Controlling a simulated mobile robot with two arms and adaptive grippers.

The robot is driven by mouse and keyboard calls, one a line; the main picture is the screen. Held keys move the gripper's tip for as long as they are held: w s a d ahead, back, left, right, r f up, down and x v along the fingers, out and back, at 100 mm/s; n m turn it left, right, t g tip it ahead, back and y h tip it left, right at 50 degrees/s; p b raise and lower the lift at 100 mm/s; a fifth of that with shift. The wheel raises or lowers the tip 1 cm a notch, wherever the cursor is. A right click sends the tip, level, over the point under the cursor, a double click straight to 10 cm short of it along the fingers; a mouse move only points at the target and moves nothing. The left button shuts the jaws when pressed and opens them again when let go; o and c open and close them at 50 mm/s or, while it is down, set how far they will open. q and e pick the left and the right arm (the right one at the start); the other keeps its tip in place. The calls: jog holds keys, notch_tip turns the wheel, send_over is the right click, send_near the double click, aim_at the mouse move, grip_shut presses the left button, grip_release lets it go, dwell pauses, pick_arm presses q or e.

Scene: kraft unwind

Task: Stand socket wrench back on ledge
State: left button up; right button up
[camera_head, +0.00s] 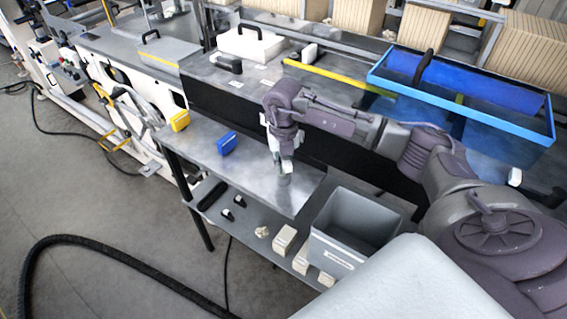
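My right arm reaches in from the right, and my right gripper (285,168) points down over the grey metal side table. Its fingers are small and partly hidden by the wrist, so I cannot tell whether they are open or shut. A short grey rounded piece (284,182) shows just below the fingertips, at or near the table top (255,182). I cannot tell whether it is part of the socket wrench. No other thing is clearly the socket wrench. Which surface is the ledge is also unclear. My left gripper is not in view.
A blue block (227,143) and a yellow block (180,121) are on the side table, left of my gripper. A grey bin (355,225) and small boxes are on the lower shelf. A blue tray (460,103) is behind my arm. A black hose (125,262) crosses the floor.

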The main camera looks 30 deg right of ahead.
jog(key=o, duration=0.4)
jog(key=shift+c, duration=0.2)
jog(key=shift+r, duration=0.1)
jog(key=shift+r, duration=0.2)
notch_tip(320, 180, up, 10)
jog(key=b, duration=0.2)
jog(key=shift+r+b, duration=0.25)
jog(key=shift+b, duration=0.1)
jog(key=shift+r, duration=0.65)
